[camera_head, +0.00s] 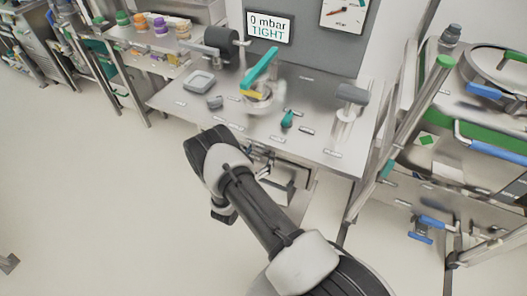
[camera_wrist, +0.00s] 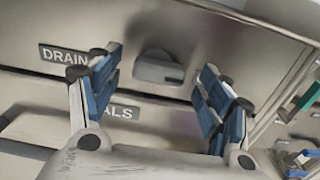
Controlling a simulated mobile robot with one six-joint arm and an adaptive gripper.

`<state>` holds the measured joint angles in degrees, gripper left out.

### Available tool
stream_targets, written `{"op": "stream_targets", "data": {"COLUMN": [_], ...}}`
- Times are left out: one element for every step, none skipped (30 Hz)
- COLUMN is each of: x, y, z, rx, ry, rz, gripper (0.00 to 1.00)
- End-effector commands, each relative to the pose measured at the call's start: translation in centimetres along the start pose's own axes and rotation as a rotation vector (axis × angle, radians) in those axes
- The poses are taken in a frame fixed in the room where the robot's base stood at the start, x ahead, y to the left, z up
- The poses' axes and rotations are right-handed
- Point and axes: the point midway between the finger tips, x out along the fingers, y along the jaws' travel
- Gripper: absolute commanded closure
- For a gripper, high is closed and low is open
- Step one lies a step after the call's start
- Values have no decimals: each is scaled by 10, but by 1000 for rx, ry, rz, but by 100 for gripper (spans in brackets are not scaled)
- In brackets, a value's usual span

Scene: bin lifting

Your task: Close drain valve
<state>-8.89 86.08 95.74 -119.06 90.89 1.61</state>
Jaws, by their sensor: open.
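The drain valve knob (camera_wrist: 160,68) is a grey rounded handle with a small dark mark at its right end, on a metal panel beside a label reading "DRAIN" (camera_wrist: 66,56). It lies roughly horizontal in the wrist view. My gripper (camera_wrist: 159,76) is open, its blue-padded fingers on either side of the knob in the picture. No contact with the knob shows, and the remaining gap is hard to judge. In the head view, my arm reaches down to the bench front, and the knob and fingers cannot be made out there.
The metal bench (camera_head: 180,95) holds a fitting with a teal lever (camera_head: 260,67), a small teal handle (camera_head: 287,119) and a grey tray (camera_head: 199,81). A display (camera_head: 269,27) reads "0 mbar TIGHT". A framed rack (camera_head: 430,110) stands right.

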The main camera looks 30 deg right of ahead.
Motion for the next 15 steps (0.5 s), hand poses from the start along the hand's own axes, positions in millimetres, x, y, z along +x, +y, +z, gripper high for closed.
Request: {"op": "stream_targets", "data": {"x": [10,14,19,22,25,28,30,32,33,34,34,35,35,35,34], "y": [-1,-1,-1,-1,0,0,0,0,0,0,0,0,0,0,0], "z": [-1,-1,-1,-1,-1,-1,0,0,0,0,0,0,0,0,0], "rx": [1,2,2,2,1,1,0,0,0,0,0,0,0,0,0], "ry": [-2,-2,-1,0,0,0,0,0,0,0,0,0,0,0,0], "rz": [-4,-3,-3,-3,-2,-1,-1,-1,-1,-1,-1,0,0,0,0], "gripper": [28,28,28,28,28,28,28,28,28,28,28,28,28,28,28]}}
